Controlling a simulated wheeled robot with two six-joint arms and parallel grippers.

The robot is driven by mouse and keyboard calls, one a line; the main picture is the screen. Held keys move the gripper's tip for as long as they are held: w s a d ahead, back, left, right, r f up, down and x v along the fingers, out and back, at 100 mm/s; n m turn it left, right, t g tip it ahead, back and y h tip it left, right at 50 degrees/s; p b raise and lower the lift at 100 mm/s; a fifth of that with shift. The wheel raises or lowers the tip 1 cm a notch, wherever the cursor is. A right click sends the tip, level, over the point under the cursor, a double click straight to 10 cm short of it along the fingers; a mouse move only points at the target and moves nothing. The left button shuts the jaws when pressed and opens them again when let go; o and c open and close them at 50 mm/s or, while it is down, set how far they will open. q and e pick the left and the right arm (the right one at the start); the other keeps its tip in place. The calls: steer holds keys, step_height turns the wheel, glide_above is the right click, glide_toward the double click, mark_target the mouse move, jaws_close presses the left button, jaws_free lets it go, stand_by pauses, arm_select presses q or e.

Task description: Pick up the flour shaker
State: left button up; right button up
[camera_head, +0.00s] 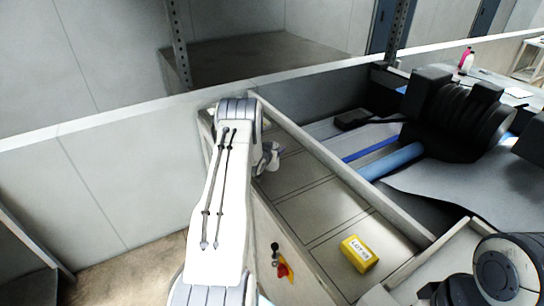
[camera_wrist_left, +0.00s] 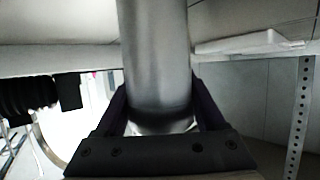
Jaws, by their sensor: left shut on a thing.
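The flour shaker (camera_wrist_left: 155,50) is a smooth grey metal cylinder in the left wrist view. It stands lengthwise in the picture, and its top runs out of frame. My left gripper (camera_wrist_left: 160,100) is shut on it, with one dark finger on each side near its rounded near end. In the head view, my white left arm reaches over the machine's left edge and hides most of the gripper. Only a small grey part shows beside the arm, and I cannot tell whether it is shaker or gripper. My right gripper is not in view.
A yellow labelled block (camera_head: 359,253) lies in the near tray compartment (camera_head: 318,208). A blue roller (camera_head: 391,161) and a dark ribbed machine part (camera_head: 458,115) are to the right. A red knob (camera_head: 283,268) sits on the machine's side. The middle tray compartments are bare.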

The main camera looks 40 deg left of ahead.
arm_select(q)
steer(key=shift+r, duration=0.1)
steer(key=shift+r+b, duration=0.35)
steer(key=shift+r, duration=0.05)
steer(key=r+b, duration=0.1)
steer(key=d+r+b, duration=0.1)
steer(key=r, duration=0.1)
steer(key=shift+d+r, duration=0.1)
steer(key=shift+r, duration=0.15)
steer(key=d+r+b, duration=0.4)
steer(key=d+r, duration=0.2)
steer(key=d, duration=0.4)
steer(key=shift+s+d+r, duration=0.25)
steer(key=shift+s+r, duration=0.05)
steer(key=shift+s, duration=0.05)
